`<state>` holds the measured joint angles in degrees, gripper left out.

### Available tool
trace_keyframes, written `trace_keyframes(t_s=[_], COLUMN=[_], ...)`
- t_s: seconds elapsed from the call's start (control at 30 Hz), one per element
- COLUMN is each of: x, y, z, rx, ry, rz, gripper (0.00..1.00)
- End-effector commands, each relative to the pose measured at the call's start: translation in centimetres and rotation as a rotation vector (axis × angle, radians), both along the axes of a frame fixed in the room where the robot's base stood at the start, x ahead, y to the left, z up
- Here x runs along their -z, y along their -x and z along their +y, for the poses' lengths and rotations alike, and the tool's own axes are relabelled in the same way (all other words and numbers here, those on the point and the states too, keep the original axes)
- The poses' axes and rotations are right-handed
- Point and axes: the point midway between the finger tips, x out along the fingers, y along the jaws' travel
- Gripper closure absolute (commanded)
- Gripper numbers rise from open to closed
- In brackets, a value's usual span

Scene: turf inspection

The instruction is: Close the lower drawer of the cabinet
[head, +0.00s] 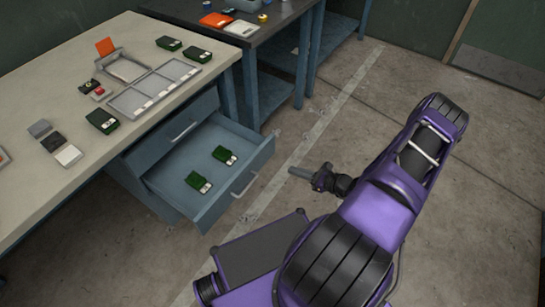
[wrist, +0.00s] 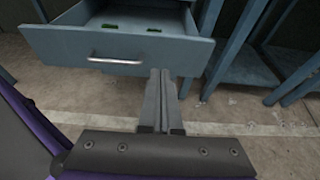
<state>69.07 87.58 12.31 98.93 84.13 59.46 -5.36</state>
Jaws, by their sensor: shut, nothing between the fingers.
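The lower drawer (head: 245,184) of the blue-grey cabinet (head: 140,184) is pulled out in the head view, with two green devices (head: 225,155) (head: 199,182) lying inside. Its front and bar handle (wrist: 115,60) face me in the wrist view. The upper drawer (head: 187,128) above it is in, flush with the cabinet. My gripper (head: 293,171) is shut and empty, out in front of the drawer and to the right of its handle. In the wrist view my gripper's fingers (wrist: 160,75) point toward the right part of the drawer front; I cannot tell whether they touch it.
The worktop (head: 95,190) above the cabinet holds a grey tray (head: 155,90), several green devices and small blocks. A second, darker table (head: 270,30) with blue legs stands behind. The concrete floor (head: 350,110) to the right of the drawer is clear.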

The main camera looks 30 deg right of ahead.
Motion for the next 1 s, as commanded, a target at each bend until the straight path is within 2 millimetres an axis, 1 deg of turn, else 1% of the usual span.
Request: trace_keyframes(t_s=[0.17,0.27,0.5,0.57,0.7,0.83,1.0], x=[0.5,1.1,2.7,3.1,2.9,3.0,3.0], y=[-1.4,-2.9,-7.2,-8.2,-10.1,-11.2,-11.7], z=[0.8,1.8,4.3,4.9,5.9,6.5,6.7], rx=[0.006,0.003,0.002,0.002,0.002,0.003,0.004], ry=[-0.006,-0.005,-0.004,-0.003,-0.004,-0.002,-0.002], rz=[-0.001,-0.002,-0.001,0.000,-0.001,0.000,0.000], gripper=[1.00,1.00,1.00,1.00,1.00,1.00,1.00])
